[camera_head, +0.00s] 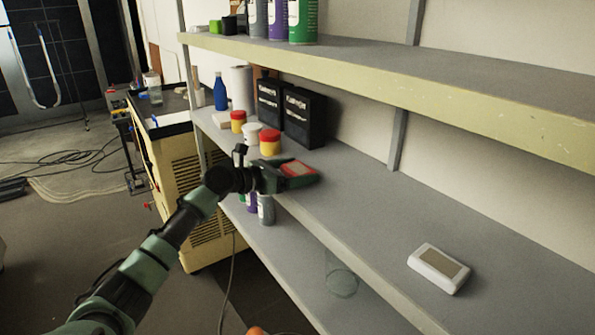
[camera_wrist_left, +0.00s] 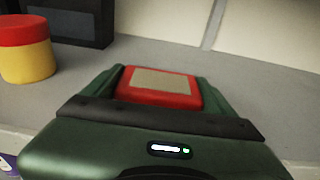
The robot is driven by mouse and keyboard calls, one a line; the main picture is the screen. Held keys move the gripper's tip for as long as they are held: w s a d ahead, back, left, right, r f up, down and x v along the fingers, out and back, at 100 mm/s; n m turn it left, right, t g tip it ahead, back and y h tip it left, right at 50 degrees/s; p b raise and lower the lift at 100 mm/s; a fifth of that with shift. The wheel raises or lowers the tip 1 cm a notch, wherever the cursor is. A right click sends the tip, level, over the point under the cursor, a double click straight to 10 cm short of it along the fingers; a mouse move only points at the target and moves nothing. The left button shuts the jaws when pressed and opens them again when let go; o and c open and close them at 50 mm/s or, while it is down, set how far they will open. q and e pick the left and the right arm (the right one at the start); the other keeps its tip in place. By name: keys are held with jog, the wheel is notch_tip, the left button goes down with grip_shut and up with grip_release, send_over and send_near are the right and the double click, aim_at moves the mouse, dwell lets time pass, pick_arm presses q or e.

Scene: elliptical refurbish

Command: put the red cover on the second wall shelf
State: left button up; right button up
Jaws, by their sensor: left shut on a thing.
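My left gripper (camera_head: 283,176) is shut on the red cover (camera_head: 298,168), a small flat red piece with a grey-beige top panel. In the left wrist view the red cover (camera_wrist_left: 160,87) lies between the two green fingers of the gripper (camera_wrist_left: 160,85). The gripper and cover are over the front edge of the middle wall shelf (camera_head: 370,215); I cannot tell whether the cover touches the surface. My right gripper is not in view.
A white device with a beige panel (camera_head: 439,268) lies on this shelf at right. Yellow jars with red lids (camera_head: 270,142), a white jar (camera_head: 252,133) and black boxes (camera_head: 304,117) stand behind the gripper. The upper shelf (camera_head: 420,85) overhangs. The shelf's middle is clear.

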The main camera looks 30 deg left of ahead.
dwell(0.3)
pick_arm(q)
jog(key=o, duration=1.5)
jog(key=shift+f, duration=0.15)
jog(key=shift+r, duration=0.25)
jog(key=b+v, duration=0.2)
jog(key=v, duration=1)
jog(key=shift+f+b, duration=0.15)
jog(key=shift+b, duration=0.25)
